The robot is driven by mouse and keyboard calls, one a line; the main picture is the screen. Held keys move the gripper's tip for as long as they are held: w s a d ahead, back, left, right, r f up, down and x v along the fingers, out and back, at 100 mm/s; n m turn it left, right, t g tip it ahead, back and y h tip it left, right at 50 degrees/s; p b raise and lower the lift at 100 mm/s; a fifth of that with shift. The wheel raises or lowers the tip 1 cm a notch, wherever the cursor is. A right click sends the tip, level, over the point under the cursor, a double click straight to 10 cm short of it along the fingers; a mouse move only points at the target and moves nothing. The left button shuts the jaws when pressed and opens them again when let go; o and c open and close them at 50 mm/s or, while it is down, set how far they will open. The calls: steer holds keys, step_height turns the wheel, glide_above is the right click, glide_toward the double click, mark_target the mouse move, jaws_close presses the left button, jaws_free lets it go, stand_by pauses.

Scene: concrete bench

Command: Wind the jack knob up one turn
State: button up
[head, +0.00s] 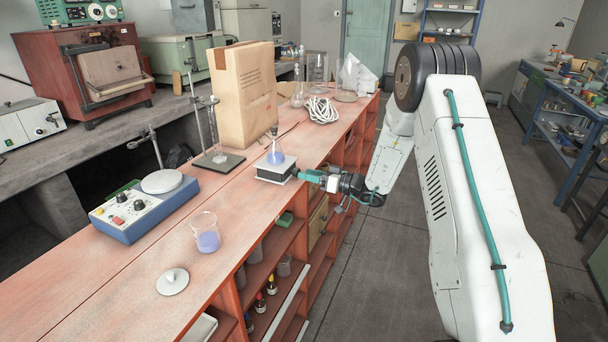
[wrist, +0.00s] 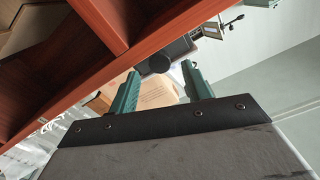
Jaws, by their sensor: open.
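No contact with the knob is visible, and the knob cannot be made out in the head view.
A stirrer hotplate (head: 143,208), a beaker of blue liquid (head: 206,236) and a white lid (head: 172,281) stand on the bench. A stand with a black base (head: 217,162) and a paper bag (head: 243,95) are behind the jack. Open floor (head: 385,260) lies to the right.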

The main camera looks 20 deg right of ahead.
steer(key=shift+v, duration=2.6)
